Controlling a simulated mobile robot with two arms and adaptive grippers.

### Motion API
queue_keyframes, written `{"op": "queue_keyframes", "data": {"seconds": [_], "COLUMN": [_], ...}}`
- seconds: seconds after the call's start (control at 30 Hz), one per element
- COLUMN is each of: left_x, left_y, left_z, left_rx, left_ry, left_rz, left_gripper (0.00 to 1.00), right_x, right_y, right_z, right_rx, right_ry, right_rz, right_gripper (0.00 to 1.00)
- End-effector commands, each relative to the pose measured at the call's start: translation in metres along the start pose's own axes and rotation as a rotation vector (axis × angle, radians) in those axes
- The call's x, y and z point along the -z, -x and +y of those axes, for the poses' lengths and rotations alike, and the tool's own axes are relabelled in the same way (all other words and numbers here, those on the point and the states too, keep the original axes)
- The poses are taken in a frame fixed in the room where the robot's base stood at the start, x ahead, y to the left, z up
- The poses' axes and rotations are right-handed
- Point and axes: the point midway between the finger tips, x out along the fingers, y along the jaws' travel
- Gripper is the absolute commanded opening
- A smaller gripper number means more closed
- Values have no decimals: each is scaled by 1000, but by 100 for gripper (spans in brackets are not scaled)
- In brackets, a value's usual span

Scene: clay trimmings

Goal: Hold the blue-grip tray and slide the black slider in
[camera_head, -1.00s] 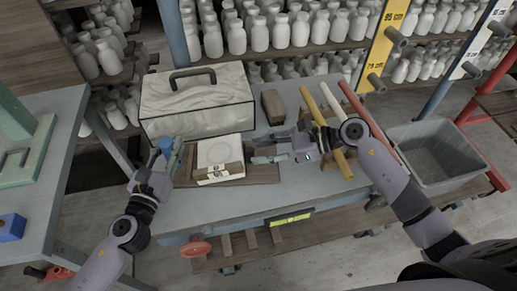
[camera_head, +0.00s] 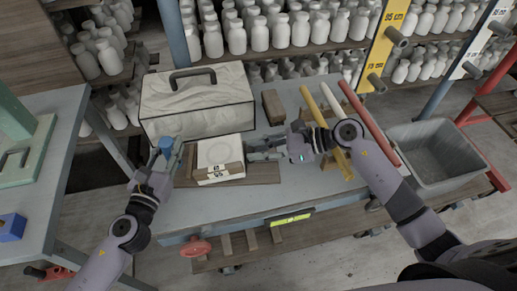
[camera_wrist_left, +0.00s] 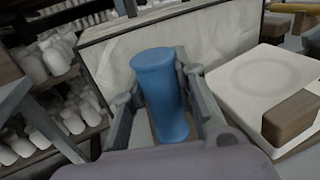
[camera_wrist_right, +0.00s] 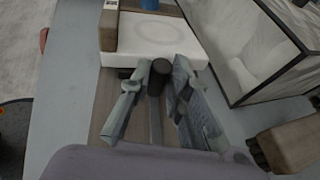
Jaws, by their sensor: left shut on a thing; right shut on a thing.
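The blue grip (camera_wrist_left: 160,95) stands upright at the left end of the wooden tray (camera_head: 262,172). My left gripper (camera_head: 167,150) is shut on this grip, with a finger on each side of it. A white slab (camera_head: 218,151) with a wooden block (camera_head: 220,172) along its near edge lies on the tray. The black slider's dark knob (camera_wrist_right: 157,78) shows in the right wrist view, close to the slab's edge. My right gripper (camera_head: 250,150) is shut on this knob, just right of the slab.
A brown block (camera_head: 273,107) and yellow, white and red rods (camera_head: 368,122) lie to the right. A grey bin (camera_head: 437,155) stands beyond. The bench's front strip is clear.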

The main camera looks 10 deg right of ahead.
Motion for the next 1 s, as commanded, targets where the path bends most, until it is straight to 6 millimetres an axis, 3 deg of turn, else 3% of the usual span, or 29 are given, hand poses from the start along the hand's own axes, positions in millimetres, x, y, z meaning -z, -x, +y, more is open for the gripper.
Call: {"op": "queue_keyframes", "data": {"seconds": [0.97, 1.0], "left_x": [5, 5], "left_y": [1, 1], "left_z": [0, 0], "left_rx": [-1, -1], "left_ry": [1, 1], "left_rz": [9, 9], "left_gripper": [0, 0], "right_x": [-2, -2], "right_y": [-4, -4], "right_z": [3, 3], "right_rx": [-6, -6], "right_ry": [0, 0], "right_rz": [-1, -1], "right_gripper": [0, 19]}}
